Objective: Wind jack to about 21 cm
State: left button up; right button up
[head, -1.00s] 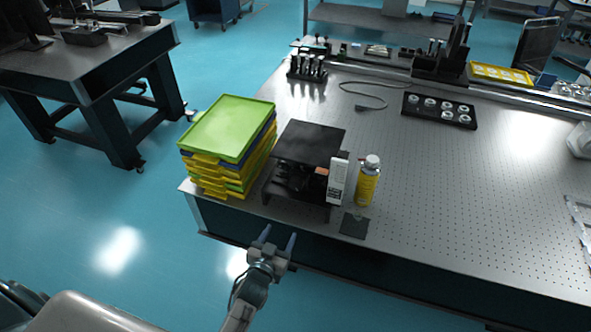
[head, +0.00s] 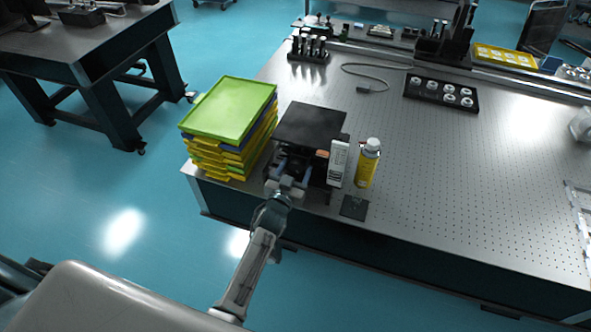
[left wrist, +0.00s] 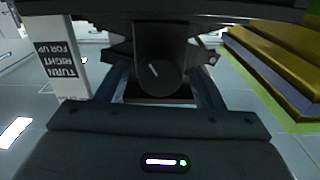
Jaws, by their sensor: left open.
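The jack has a flat black top plate (head: 311,122) and stands near the front edge of the perforated table, its lower part in shadow. In the left wrist view its dark round knob (left wrist: 154,70) with a pale line mark is in the middle of the picture. My left gripper (head: 292,176) is at the front of the jack. In the left wrist view the fingers of the left gripper (left wrist: 163,88) are open, one on each side of the knob; I cannot tell whether they touch it. My right gripper is not in view.
A stack of green, yellow and blue trays (head: 232,108) stands close left of the jack. A white upright sign (head: 338,164), reading "TURN RIGHT FOR UP" in the left wrist view (left wrist: 62,60), and a yellow bottle (head: 367,166) stand close right. A dark flat square (head: 354,207) lies in front.

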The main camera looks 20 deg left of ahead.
pick_arm(q)
jog(key=shift+w, duration=0.15)
jog(key=c, duration=1)
jog(key=m, duration=0.2)
jog(key=shift+m, duration=0.4)
jog(key=shift+m+b, duration=0.3)
jog(key=shift+m, duration=1.2)
